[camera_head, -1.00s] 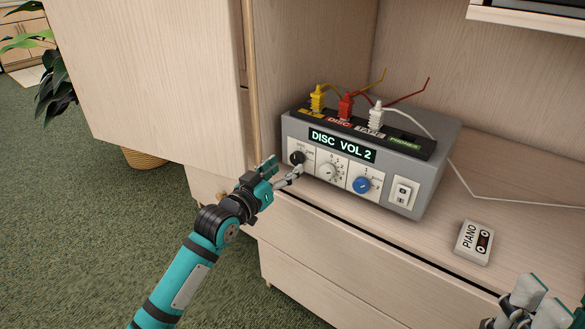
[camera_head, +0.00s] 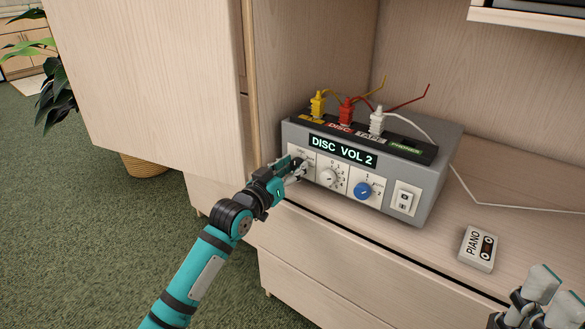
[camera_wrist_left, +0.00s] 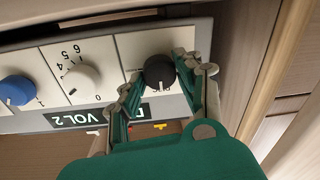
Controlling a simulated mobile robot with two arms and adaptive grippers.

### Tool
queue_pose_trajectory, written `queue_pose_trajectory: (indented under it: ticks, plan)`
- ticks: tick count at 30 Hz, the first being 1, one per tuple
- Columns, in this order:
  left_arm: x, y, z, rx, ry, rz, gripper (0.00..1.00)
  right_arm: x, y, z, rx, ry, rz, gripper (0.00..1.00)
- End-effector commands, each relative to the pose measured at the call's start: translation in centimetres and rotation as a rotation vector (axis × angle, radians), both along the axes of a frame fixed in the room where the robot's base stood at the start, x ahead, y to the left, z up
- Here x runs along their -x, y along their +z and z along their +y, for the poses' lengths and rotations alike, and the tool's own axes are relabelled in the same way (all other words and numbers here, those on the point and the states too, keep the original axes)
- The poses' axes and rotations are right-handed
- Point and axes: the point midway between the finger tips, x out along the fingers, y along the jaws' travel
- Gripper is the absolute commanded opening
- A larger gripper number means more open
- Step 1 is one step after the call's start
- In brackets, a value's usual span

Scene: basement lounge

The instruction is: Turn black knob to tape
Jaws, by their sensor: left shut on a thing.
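The black knob (camera_wrist_left: 159,72) is at the end of the grey box's front panel. In the left wrist view it sits between the fingers of my left gripper (camera_wrist_left: 157,80), which is shut on it. In the head view my left gripper (camera_head: 298,168) covers the knob. The grey box (camera_head: 440,185) has a lit display (camera_head: 342,151) reading "DISC VOL 2". Plugs stand in its top: yellow (camera_head: 318,104), red (camera_head: 346,110) and white (camera_head: 377,121), the white one by the TAPE label. My right gripper (camera_head: 535,300) is partly in view at the lower right; its fingers look apart.
A white volume knob (camera_head: 328,177), a blue knob (camera_head: 363,190) and a switch (camera_head: 404,200) are on the same panel. A cassette marked PIANO (camera_head: 478,249) lies on the wooden top to the right. A cabinet side (camera_head: 150,70) stands close on the left.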

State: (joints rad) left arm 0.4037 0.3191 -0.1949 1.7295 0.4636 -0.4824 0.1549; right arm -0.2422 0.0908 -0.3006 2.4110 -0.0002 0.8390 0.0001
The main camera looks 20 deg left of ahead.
Motion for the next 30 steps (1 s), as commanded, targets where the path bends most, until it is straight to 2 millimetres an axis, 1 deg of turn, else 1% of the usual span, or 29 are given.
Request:
queue_pose_trajectory:
  ticks: [1, 2, 8, 12, 15, 17, 21, 26, 27, 30]
  plan:
    - [0.0, 0.0, 0.0, 0.0, 0.0, 0.0, 0.06, 0.0, 0.0, 0.0, 0.0, 0.0, 0.0, 0.43]
    - [0.0, 0.0, 0.0, 0.0, 0.0, 0.0, 0.03, 0.0, 0.0, 0.0, 0.0, 0.0, 0.0, 0.43]
    - [0.0, 0.1, 0.0, -0.013, 0.0, -0.004, 0.03, 0.1, 0.2, 0.0, -0.001, 0.0, -0.001, 0.43]
    - [0.0, 0.2, 0.0, -0.055, 0.0, -0.018, 0.03, 0.3, 0.5, -0.1, -0.006, 0.0, 0.005, 0.43]
    - [0.0, 0.3, 0.0, -0.106, 0.0, -0.035, 0.03, 0.3, -0.5, -0.2, -0.006, 0.0, 0.057, 0.43]
    - [0.0, 0.4, 0.0, -0.145, 0.0, -0.05, 0.03, 0.5, -0.5, -0.2, -0.007, 0.001, 0.072, 0.43]
    - [0.0, 0.4, 0.0, -0.249, 0.0, -0.087, 0.03, 0.6, 1.1, -0.2, -0.007, 0.001, 0.063, 0.43]
    - [0.0, 0.3, -0.1, -0.364, -0.001, -0.129, 0.03, 0.6, 2.5, -0.2, -0.007, 0.001, 0.062, 0.43]
    - [0.0, 0.3, -0.1, -0.391, -0.001, -0.139, 0.03, 0.3, 2.8, -0.2, -0.002, 0.001, 0.076, 0.43]
    - [0.0, 0.2, -0.1, -0.456, -0.001, -0.164, 0.03, -3.2, 2.0, 0.6, 0.059, -0.013, 0.267, 0.43]
